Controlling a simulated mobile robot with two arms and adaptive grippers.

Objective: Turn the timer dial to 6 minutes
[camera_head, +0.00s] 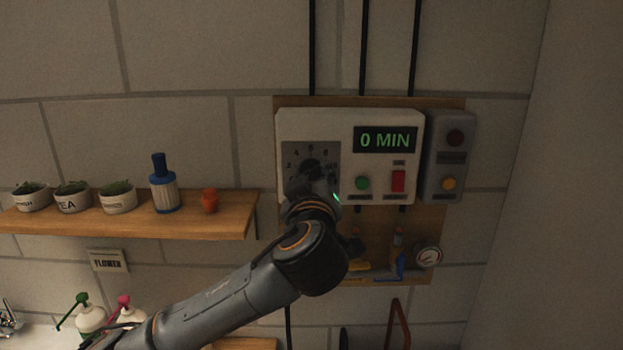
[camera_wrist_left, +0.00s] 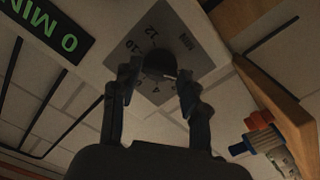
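The timer panel (camera_head: 350,120) is a white box on the wall, and its display (camera_head: 385,139) reads 0 MIN in green. A grey dial plate with numbers (camera_head: 297,153) is on its left side. The dark round dial (camera_wrist_left: 160,62) shows in the left wrist view, with a small light mark at its lower edge. My left gripper (camera_head: 315,180) is in front of the dial and partly hides it in the head view. In the left wrist view its fingers (camera_wrist_left: 158,78) are apart, one on each side of the dial; contact is not clear. My right gripper is not in view.
The panel also has a green button (camera_head: 362,183) and a red switch (camera_head: 398,181). A grey box (camera_head: 449,155) with red and amber buttons adjoins it. A wooden shelf (camera_head: 130,222) with pots and a blue-topped bottle (camera_head: 163,185) is at left. Tools hang below the panel.

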